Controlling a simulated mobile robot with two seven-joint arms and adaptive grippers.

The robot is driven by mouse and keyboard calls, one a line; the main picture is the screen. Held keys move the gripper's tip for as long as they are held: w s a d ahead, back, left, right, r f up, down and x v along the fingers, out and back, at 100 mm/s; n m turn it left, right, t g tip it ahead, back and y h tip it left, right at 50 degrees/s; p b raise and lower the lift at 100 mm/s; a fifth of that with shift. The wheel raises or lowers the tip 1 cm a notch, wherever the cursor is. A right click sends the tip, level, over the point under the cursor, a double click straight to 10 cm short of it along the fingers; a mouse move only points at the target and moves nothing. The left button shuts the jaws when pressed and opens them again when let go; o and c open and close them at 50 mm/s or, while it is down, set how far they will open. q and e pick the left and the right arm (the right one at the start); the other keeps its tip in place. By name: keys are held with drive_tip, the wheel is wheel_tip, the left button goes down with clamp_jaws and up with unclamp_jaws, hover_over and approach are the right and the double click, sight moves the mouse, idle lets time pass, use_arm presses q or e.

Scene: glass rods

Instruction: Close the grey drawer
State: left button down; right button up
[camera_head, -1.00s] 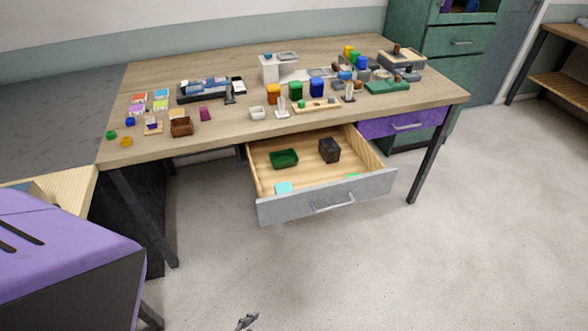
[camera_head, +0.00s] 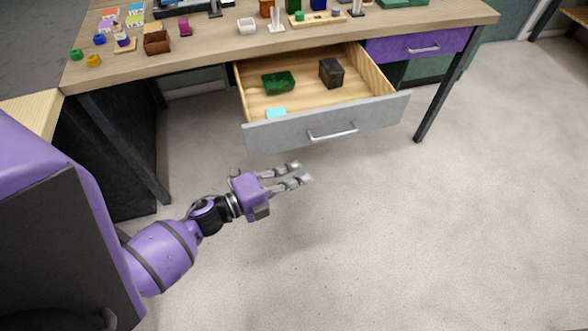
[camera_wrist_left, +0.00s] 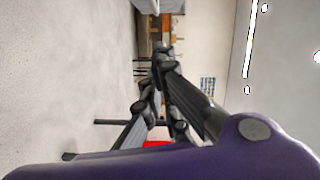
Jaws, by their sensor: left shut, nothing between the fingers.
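The grey drawer (camera_head: 275,138) is pulled open below the tabletop, and its pale wooden inside shows from above. Its bar handle (camera_head: 332,134) is on the grey front. A green tray (camera_head: 278,82), a dark brown box (camera_head: 331,73) and a light blue piece (camera_head: 276,113) lie in the drawer. My left gripper (camera_head: 302,173) is in front of and below the drawer front in the picture, left of the handle and apart from it. Its fingers point right, shut and empty. The left wrist view shows the fingers but not the drawer clearly. My right gripper is not in view.
The wooden table (camera_head: 215,52) holds small items, including a brown box (camera_head: 157,42) and a white cup (camera_head: 246,26). A shut purple drawer (camera_head: 420,44) is right of the grey one. A dark table leg (camera_head: 440,95) stands to the right. The floor in front is clear.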

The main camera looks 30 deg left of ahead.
use_arm(q)
drive_tip(key=w+d+f, duration=0.1)
drive_tip(key=w, duration=0.7)
drive_tip(key=shift+w+p, duration=0.3)
drive_tip(key=shift+w, duration=0.1)
